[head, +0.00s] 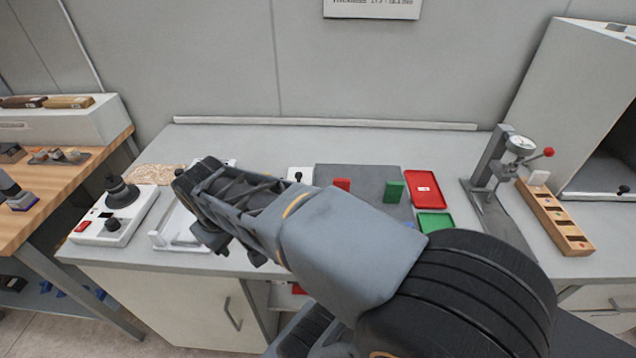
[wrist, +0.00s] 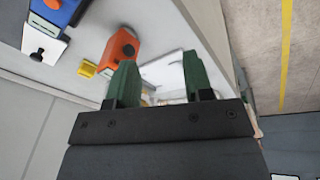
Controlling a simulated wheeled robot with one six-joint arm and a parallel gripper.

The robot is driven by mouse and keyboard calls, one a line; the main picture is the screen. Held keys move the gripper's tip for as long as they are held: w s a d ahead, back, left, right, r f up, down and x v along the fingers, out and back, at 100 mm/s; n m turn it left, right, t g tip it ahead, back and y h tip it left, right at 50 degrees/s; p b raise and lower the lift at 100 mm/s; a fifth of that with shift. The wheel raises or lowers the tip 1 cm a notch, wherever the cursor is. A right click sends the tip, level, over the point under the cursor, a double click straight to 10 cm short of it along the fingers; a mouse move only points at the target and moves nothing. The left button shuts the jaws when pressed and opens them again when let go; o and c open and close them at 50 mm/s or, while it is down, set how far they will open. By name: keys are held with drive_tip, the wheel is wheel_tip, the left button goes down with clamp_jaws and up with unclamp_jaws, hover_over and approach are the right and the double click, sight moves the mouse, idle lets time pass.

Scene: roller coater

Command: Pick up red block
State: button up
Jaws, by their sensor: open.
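The red block (head: 342,184) stands on the grey mat (head: 355,172) in the middle of the bench in the head view. My arm passes in front of it and may hide its lower part. My gripper (wrist: 160,76) shows two green fingers spread apart in the wrist view, with nothing held between them. In the head view the arm's end points to the upper left, well left of the red block, and its fingertips cannot be made out. The red block is not visible in the wrist view.
A green block (head: 394,190) stands on the mat, right of the red block. A red tray (head: 411,178) and a green tray (head: 447,231) lie further right, then a gauge stand (head: 487,160). A white device (head: 95,222) stands left. The wrist view shows an orange device (wrist: 118,48).

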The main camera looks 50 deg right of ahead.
drive_tip(key=w+d+f+n+g+h+b, duration=0.1)
drive_tip(key=w+d+n+g+h+b, duration=0.3)
drive_tip(key=d, duration=0.7)
drive_tip(key=n+g+h, duration=0.2)
drive_tip(key=g, duration=0.7)
approach(341, 183)
drive_tip(key=s+d+f, duration=0.2)
drive_tip(key=shift+s+d+f, duration=0.15)
drive_tip(key=shift+d+f, duration=0.1)
drive_tip(key=shift+x, duration=3.3)
clamp_jaws()
